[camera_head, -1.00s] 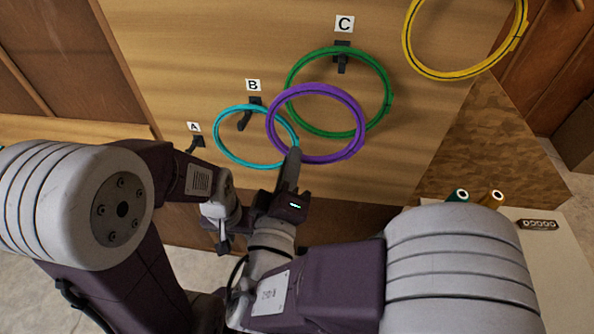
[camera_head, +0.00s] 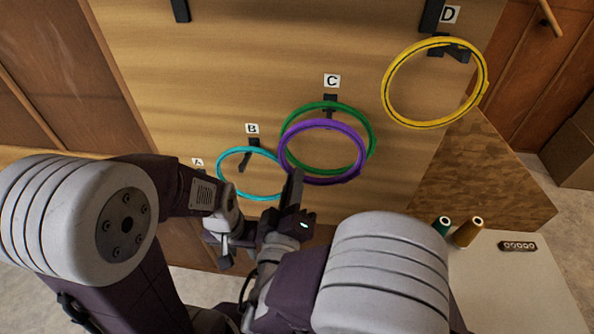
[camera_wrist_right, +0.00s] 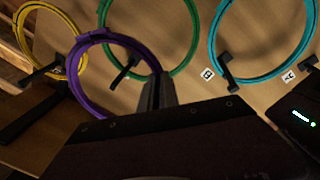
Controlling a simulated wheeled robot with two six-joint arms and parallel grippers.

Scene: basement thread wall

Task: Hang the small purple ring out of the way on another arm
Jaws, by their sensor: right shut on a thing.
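The purple ring (camera_head: 322,122) is held at its lower left edge in my right gripper (camera_head: 293,182). In the right wrist view the ring (camera_wrist_right: 73,82) meets the fingers (camera_wrist_right: 157,92). It overlaps the green ring (camera_head: 374,135) in the head view; its gap from the wall is unclear. The green ring hangs on arm C (camera_head: 330,101), the teal ring (camera_head: 219,176) on arm B (camera_head: 246,160), and the yellow ring (camera_head: 486,82) at arm D (camera_head: 457,52). Arm A is mostly hidden behind my left arm. My left gripper (camera_head: 223,254) is low at the left; its jaws are unclear.
The wooden panel (camera_head: 200,90) carries the labelled arms. Dark brackets (camera_head: 431,16) show near its top. At the right, a green spool (camera_head: 441,226) and a brown spool (camera_head: 468,232) stand on a pale surface (camera_head: 510,290). Panel between C and D is clear.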

